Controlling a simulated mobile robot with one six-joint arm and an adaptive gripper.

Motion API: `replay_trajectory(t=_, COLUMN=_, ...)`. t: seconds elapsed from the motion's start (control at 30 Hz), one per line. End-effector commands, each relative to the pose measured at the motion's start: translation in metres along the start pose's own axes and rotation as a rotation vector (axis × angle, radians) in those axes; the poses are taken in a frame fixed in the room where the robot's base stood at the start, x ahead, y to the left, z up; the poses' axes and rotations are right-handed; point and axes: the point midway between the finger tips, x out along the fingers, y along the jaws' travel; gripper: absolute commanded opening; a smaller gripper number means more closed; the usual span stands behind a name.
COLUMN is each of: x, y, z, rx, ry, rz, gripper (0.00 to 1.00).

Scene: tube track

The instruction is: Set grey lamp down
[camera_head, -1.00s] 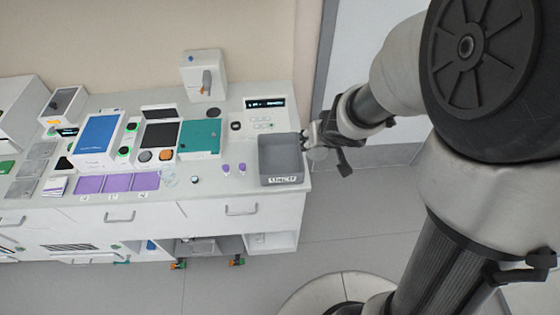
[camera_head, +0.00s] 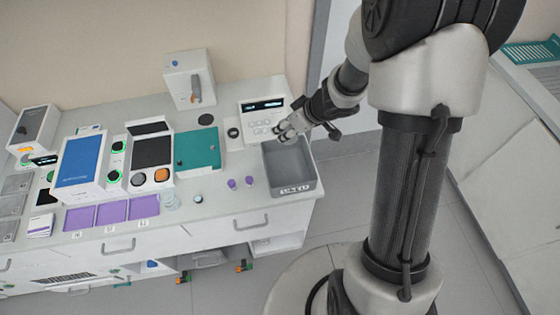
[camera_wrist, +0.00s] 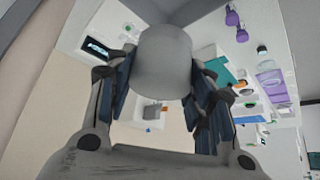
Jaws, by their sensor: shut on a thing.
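The grey lamp (camera_wrist: 163,60) is a smooth, pale grey rounded cylinder in the wrist view. It sits between the two dark finger pads of my gripper (camera_wrist: 160,85), which is shut on it. In the head view my gripper (camera_head: 292,126) is over the back edge of the grey bin, beside the white control panel. The lamp is small there and partly hidden by the fingers, so I cannot tell whether it touches anything.
The open grey bin (camera_head: 290,186) stands at the counter's right end. The white control panel (camera_head: 263,117) is behind it. Two small purple objects (camera_head: 240,183) stand left of the bin. A teal box (camera_head: 197,150) and a white dispenser (camera_head: 189,80) are farther left. Bare counter (camera_head: 225,205) lies in front.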

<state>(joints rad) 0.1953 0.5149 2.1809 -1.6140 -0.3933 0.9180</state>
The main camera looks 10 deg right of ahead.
Motion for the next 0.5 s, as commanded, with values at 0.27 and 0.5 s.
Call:
replay_trajectory(t=0.27, x=0.067, y=-0.001, z=0.044, rx=0.003, ry=-0.004, rz=-0.002, gripper=0.23)
replay_trajectory(t=0.5, x=0.110, y=-0.001, z=0.072, rx=0.003, ry=-0.002, rz=-0.001, gripper=0.23)
